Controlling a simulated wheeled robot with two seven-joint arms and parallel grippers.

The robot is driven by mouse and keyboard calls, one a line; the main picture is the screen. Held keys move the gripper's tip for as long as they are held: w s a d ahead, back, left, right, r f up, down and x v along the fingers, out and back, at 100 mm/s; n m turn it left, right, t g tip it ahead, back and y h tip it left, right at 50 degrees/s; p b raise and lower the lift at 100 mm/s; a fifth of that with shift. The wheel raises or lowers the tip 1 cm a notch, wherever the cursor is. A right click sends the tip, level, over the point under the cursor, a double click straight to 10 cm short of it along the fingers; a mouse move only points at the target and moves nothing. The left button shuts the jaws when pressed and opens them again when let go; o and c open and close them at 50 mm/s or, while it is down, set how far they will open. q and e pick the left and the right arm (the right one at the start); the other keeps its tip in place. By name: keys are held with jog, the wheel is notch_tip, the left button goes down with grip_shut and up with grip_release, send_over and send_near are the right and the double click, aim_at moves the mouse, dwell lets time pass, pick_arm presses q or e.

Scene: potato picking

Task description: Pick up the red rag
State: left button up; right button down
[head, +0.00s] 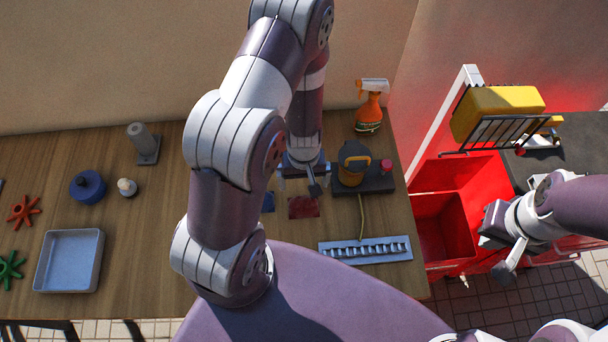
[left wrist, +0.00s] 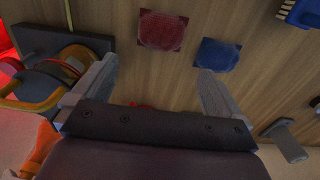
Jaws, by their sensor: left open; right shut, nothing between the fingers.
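The red rag (head: 303,207) is a small flat dark-red square on the wooden table, in front of my left gripper (head: 303,177). In the left wrist view the red rag (left wrist: 162,30) lies flat beyond the fingertips, between their lines. My left gripper (left wrist: 155,80) is open and empty above the table. A blue rag (head: 268,202) lies beside the red one, partly hidden by my arm in the head view; it also shows in the left wrist view (left wrist: 217,54). My right gripper (head: 497,240) is shut and empty, near the red crate at right.
A dark device with a yellow cable (head: 376,183) stands right of the red rag. A metal rack strip (head: 365,251) lies in front. A spray bottle (head: 369,112), a grey holder (head: 143,143) and a white tray (head: 69,261) are also on the table. Red crates (head: 462,172) stand at right.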

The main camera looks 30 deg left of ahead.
pick_arm(q)
jog(key=b, duration=0.3)
send_over(303, 202)
jog(key=f, duration=0.4)
jog(key=shift+s+d+f, duration=0.2)
jog(key=shift+f, duration=0.2)
jog(key=f, duration=0.6)
jog(key=shift+w+a, duration=0.3)
jog(key=shift+w, duration=0.05)
jog(key=shift+s+d+f, duration=0.15)
jog(key=shift+s+f, duration=0.05)
jog(key=shift+f, duration=0.15)
jog(key=shift+w, duration=0.15)
jog(key=c, duration=0.7)
jog(key=shift+c, duration=0.6)
pick_arm(e)
jog(key=f, duration=0.3)
jog(key=s+f, duration=0.1)
jog(key=shift+d+f, duration=0.3)
jog(key=shift+f, duration=0.1)
